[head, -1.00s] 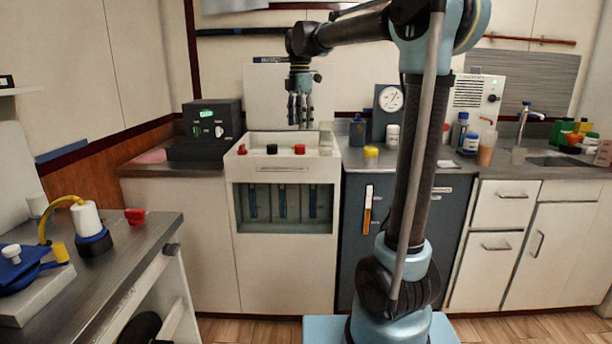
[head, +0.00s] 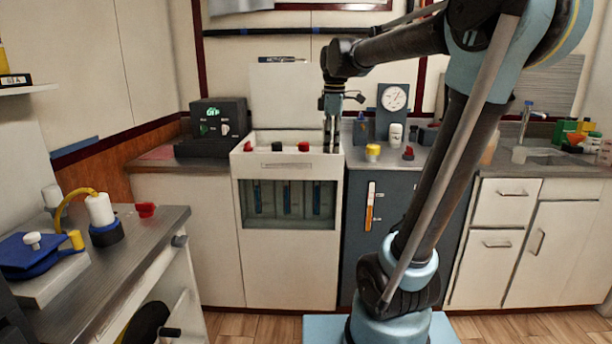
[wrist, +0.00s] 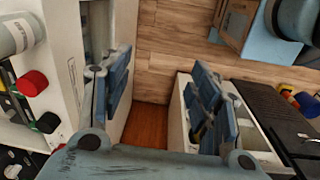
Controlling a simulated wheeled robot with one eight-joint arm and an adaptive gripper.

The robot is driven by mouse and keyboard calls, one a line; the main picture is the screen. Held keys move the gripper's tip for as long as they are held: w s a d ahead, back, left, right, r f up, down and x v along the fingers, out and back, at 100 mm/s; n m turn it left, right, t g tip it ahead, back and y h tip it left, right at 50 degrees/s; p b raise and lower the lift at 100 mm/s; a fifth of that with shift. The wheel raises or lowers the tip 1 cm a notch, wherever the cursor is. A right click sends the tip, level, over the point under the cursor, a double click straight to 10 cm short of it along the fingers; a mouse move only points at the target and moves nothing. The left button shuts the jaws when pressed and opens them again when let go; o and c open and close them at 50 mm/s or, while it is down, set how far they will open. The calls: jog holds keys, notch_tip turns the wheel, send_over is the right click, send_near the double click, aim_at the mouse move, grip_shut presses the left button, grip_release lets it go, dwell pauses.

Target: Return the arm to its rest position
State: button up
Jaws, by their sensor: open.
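My gripper (head: 331,138) points down near the right end of the white cabinet's top in the head view. In the wrist view my gripper (wrist: 160,92) has its two blue-grey fingers wide apart with nothing between them; wooden floor shows beyond. My arm is bent, leaning to the right in the head view, with its forearm reaching left toward the cabinet. Whether the fingertips touch the cabinet top cannot be told.
The white cabinet (head: 285,265) has a red knob (wrist: 32,83) and a black knob (wrist: 47,122) near my gripper. A gauge (head: 394,97) and a yellow-topped jar (head: 373,152) stand to the right. A side bench (head: 130,240) is at left. Floor is clear between.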

jog(key=s+d+f+m, duration=0.5)
jog(key=s+f+m, duration=0.3)
jog(key=s+f, duration=0.3)
jog(key=s+d+f+m+t, duration=0.1)
jog(key=s+d+f+m, duration=0.5)
jog(key=s+f, duration=0.5)
notch_tip(320, 180, down, 3)
jog(key=m, duration=0.2)
jog(key=shift+s+m+t, duration=0.3)
jog(key=shift+s, duration=0.05)
